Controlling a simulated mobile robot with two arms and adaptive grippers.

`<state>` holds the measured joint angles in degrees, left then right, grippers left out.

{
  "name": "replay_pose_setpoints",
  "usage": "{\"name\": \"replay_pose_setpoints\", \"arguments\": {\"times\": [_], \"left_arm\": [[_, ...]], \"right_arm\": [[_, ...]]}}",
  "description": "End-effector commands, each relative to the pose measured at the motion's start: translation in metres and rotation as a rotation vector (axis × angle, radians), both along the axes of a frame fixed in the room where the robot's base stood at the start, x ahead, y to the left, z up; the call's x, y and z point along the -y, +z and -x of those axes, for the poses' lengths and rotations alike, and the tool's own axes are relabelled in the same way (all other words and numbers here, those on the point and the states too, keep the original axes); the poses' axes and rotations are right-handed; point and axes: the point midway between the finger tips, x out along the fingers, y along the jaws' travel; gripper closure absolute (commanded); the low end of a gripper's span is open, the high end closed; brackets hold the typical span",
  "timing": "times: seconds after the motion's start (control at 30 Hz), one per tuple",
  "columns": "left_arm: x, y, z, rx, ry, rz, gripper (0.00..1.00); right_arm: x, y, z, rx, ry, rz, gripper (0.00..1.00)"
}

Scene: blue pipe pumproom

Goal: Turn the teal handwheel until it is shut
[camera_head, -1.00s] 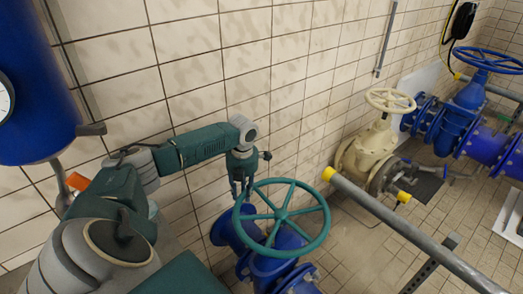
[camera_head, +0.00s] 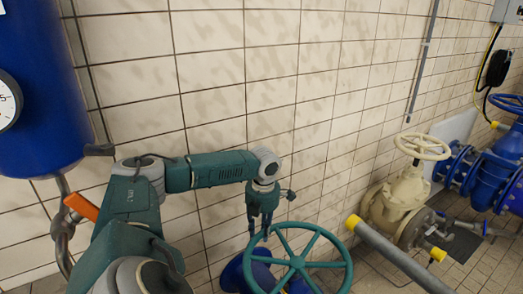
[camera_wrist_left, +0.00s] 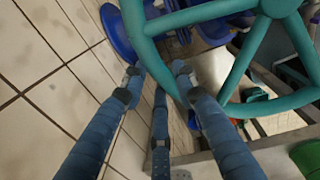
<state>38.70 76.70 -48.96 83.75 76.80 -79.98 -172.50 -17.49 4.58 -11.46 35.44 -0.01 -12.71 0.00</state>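The teal handwheel (camera_head: 298,262) stands low in the middle of the head view on a blue valve, its front edge cut off by the frame. It also shows in the left wrist view (camera_wrist_left: 280,6), with its rim and spokes filling the upper right. My left gripper (camera_head: 260,233) points down at the wheel's left, wall-side rim. In the left wrist view its fingers (camera_wrist_left: 157,78) are spread apart, with the rim passing close to and partly behind the fingertips. I cannot tell whether they touch it. My right gripper is not in view.
The tiled wall (camera_head: 330,110) runs close behind the wheel. A grey pipe with a yellow end (camera_head: 385,248) lies right of it. Farther right stand a cream valve with a cream handwheel (camera_head: 422,146) and blue pipework. A blue tank (camera_head: 40,90) with a gauge is at the left.

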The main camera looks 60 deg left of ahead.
Motion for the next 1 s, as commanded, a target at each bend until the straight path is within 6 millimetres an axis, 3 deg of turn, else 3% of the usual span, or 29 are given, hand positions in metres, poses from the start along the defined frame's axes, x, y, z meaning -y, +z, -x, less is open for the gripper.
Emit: {"name": "replay_pose_setpoints", "arguments": {"times": [0.1,0.47,1.0], "left_arm": [[0.0,0.001,-0.001,0.003,0.0,0.0,0.53],[0.0,0.007,-0.001,0.001,0.001,0.0,0.53],[0.007,0.107,-0.001,0.004,0.0,0.0,0.53]], "right_arm": [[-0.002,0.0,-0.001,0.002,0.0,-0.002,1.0],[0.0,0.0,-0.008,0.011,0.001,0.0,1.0],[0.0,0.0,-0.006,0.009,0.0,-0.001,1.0]]}}
